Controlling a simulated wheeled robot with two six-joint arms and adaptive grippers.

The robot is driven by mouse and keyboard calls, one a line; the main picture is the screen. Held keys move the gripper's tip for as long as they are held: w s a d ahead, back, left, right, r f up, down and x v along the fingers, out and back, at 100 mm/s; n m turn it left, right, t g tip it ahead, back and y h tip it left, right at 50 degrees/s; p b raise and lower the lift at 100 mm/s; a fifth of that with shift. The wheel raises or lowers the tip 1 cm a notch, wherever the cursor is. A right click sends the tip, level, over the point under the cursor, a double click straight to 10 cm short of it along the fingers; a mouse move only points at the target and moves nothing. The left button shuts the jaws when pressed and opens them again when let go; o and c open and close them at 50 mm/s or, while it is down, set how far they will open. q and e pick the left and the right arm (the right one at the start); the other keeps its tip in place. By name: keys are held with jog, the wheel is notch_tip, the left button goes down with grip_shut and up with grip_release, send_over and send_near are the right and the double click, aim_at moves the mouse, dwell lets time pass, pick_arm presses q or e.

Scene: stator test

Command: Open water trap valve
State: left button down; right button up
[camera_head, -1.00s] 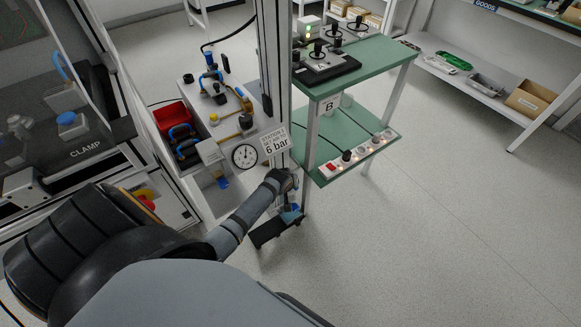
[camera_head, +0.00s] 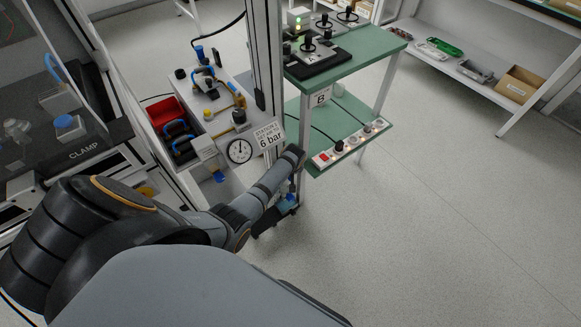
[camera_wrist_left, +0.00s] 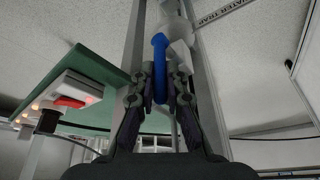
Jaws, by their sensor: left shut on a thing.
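The water trap valve has a blue lever (camera_wrist_left: 160,62) on a pale grey body (camera_wrist_left: 176,28), seen in the left wrist view against a metal post. A strip lettered "WATER TRAP" (camera_wrist_left: 222,10) is beside it. My left gripper (camera_wrist_left: 160,84) has one finger on each side of the lever and is shut on it. The lever lies roughly along the fingers, its free end between them. In the head view a little blue (camera_head: 290,199) shows below my left wrist, low by the post; my arm hides most of the valve. My right gripper is not in view.
A green two-shelf table (camera_head: 350,125) with a lit power strip (camera_head: 350,144) stands just right of the post. A pressure gauge (camera_head: 239,150), a "6 bar" sign (camera_head: 270,137) and a red bin (camera_head: 166,118) are to the left. Open floor lies at right.

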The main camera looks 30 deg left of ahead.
pick_arm(q)
jog(key=c, duration=1.4)
grip_release()
jog(key=shift+o, duration=0.2)
jog(key=shift+r, duration=0.1)
jog(key=v, duration=0.7)
jog(key=shift+s+d, duration=0.1)
